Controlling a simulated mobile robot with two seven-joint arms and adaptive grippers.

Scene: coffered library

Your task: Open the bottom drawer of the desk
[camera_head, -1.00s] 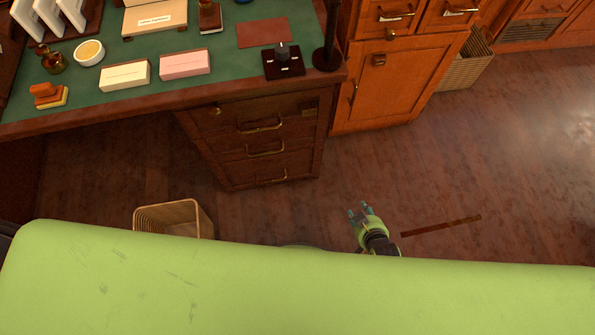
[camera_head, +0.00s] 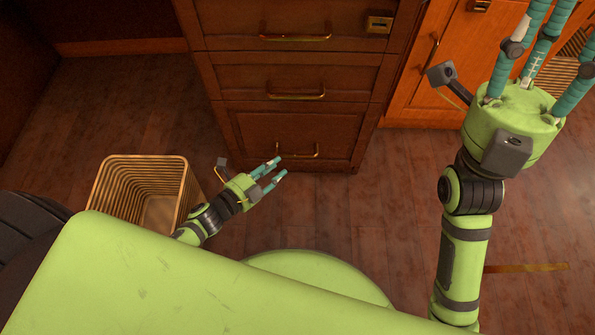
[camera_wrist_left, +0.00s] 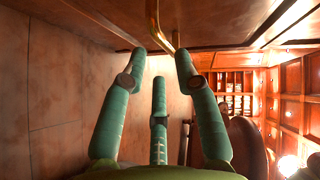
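The dark wooden desk's bottom drawer (camera_head: 262,132) is closed, flush below two other closed drawers. Its brass handle (camera_head: 298,154) is a thin bar pull. My left gripper (camera_head: 279,168) is low, just in front and left of that handle, its teal fingers pointing at it. In the left wrist view, the fingers (camera_wrist_left: 160,62) are spread and empty. A brass handle (camera_wrist_left: 153,22) stands just beyond and between their tips, with no clear contact. My right gripper (camera_head: 548,60) is raised at the right, its fingers spread and empty, some tips cut off by the frame.
A slatted waste basket (camera_head: 140,165) stands on the floor left of my left arm. An orange wooden cabinet (camera_head: 440,85) stands right of the desk drawers. The wooden floor (camera_head: 345,215) before the drawers is clear.

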